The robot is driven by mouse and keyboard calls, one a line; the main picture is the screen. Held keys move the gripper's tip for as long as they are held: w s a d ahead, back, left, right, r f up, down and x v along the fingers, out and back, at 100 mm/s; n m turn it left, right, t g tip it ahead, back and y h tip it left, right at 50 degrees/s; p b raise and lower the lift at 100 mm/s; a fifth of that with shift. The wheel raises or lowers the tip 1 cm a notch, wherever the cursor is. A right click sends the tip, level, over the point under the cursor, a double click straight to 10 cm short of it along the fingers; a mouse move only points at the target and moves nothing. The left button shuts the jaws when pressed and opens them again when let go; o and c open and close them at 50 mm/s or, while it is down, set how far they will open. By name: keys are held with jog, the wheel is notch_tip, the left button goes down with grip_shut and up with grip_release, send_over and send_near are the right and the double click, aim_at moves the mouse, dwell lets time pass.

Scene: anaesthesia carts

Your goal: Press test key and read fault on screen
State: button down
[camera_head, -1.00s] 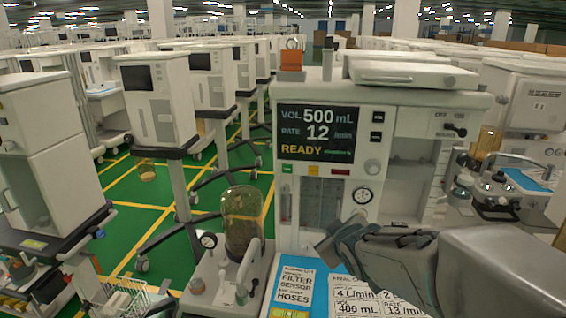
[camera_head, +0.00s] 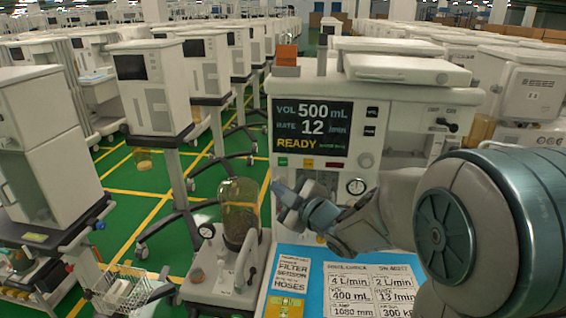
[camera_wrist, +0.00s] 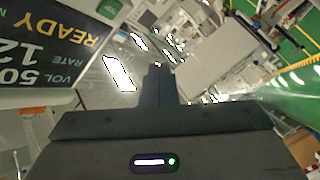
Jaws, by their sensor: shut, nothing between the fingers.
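The anaesthesia cart's dark screen (camera_head: 312,127) reads VOL 500 mL, RATE 12 and READY in yellow. Below it sit a green key (camera_head: 283,161), a yellow key (camera_head: 308,163) and a red label or key (camera_head: 334,165); their lettering is too small to read, so I cannot tell which is the test key. My gripper (camera_head: 277,188) is shut and empty, just below the green key and apart from it as far as I can see. In the wrist view its fingers (camera_wrist: 158,82) are together, and the screen (camera_wrist: 55,45) appears upside down at the left.
A blue work surface (camera_head: 312,262) with printed cards lies below the screen. A clear canister (camera_head: 239,210) stands left of my gripper. Green aisle floor with yellow lines is open at the left; other carts stand around.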

aim_at(283, 162)
jog(key=w+d+p, duration=0.1)
jog(key=w+p, duration=0.1)
jog(key=w, duration=0.6)
jog(key=shift+w+d, duration=0.35)
jog(key=shift+w, duration=0.1)
dwell(1.8)
jog(key=shift+w+d, duration=0.1)
jog(key=shift+w, duration=0.2)
jog(key=shift+w+b, duration=0.35)
jog(key=shift+w, duration=0.1)
dwell(0.6)
jog(key=shift+s, duration=0.1)
jog(key=shift+s+b, duration=0.55)
jog(key=shift+s, duration=0.2)
jog(key=shift+s, duration=0.1)
